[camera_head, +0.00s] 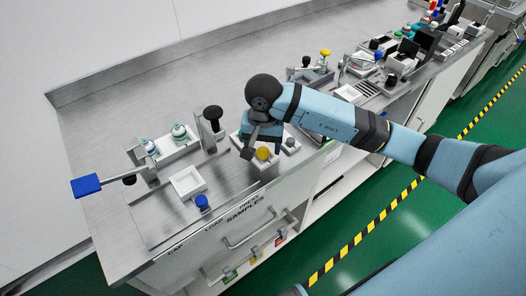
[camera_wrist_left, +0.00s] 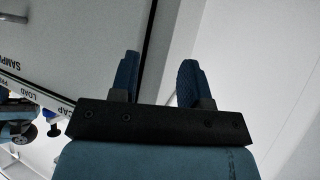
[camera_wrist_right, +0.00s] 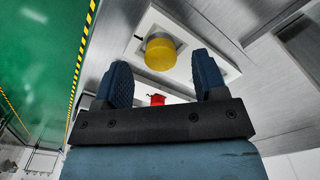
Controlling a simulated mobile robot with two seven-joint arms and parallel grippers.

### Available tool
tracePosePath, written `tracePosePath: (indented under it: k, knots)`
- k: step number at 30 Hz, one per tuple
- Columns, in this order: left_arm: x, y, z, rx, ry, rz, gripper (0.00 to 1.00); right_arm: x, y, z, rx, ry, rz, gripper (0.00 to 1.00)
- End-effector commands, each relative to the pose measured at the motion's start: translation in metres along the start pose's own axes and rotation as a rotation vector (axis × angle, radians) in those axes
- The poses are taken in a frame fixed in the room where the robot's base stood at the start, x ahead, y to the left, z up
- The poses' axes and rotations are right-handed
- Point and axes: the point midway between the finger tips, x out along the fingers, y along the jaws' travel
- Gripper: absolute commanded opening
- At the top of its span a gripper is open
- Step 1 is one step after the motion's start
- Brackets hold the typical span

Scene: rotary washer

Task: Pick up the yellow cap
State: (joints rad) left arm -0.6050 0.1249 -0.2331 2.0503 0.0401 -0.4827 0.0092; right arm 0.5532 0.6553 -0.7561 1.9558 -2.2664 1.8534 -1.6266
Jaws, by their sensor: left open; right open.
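The yellow cap (camera_head: 263,153) sits on a small white block or tray at the front of the bench, below my right gripper (camera_head: 252,148). In the right wrist view the round yellow cap (camera_wrist_right: 160,53) shows just beyond and between the two blue fingertips of my right gripper (camera_wrist_right: 163,80). That gripper is open and empty, and I see no contact with the cap. My left gripper (camera_wrist_left: 157,75) is open and empty in the left wrist view, away from the cap. It is not clearly visible in the head view.
A lever with a blue handle (camera_head: 87,185) sticks out at the bench's left end. A black-knobbed press (camera_head: 213,115) stands behind. A red part (camera_wrist_right: 157,100) shows between the right fingers.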

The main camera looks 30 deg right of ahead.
Motion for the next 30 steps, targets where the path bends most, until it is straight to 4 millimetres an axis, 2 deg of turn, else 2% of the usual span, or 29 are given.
tracePosePath:
  k: [4, 12, 14, 19, 30]
  knots:
    - [0.001, 0.002, -0.001, -0.010, 0.002, 0.000, 0.43, 0.018, 0.000, 0.001, -0.001, -0.002, 0.000, 0.65]
    - [0.001, 0.004, -0.003, -0.016, 0.005, 0.001, 0.43, 0.021, 0.000, 0.000, -0.001, 0.001, -0.001, 0.65]
    - [0.001, 0.004, -0.003, -0.015, 0.005, 0.001, 0.43, 0.021, 0.000, 0.000, -0.001, 0.000, -0.001, 0.53]
    - [0.001, 0.002, -0.002, -0.009, 0.005, 0.000, 0.43, 0.021, 0.000, 0.000, -0.001, 0.000, -0.001, 0.14]
    - [0.000, -0.001, -0.002, 0.002, 0.003, 0.000, 0.43, 0.019, 0.000, 0.000, -0.001, 0.001, -0.001, 0.13]
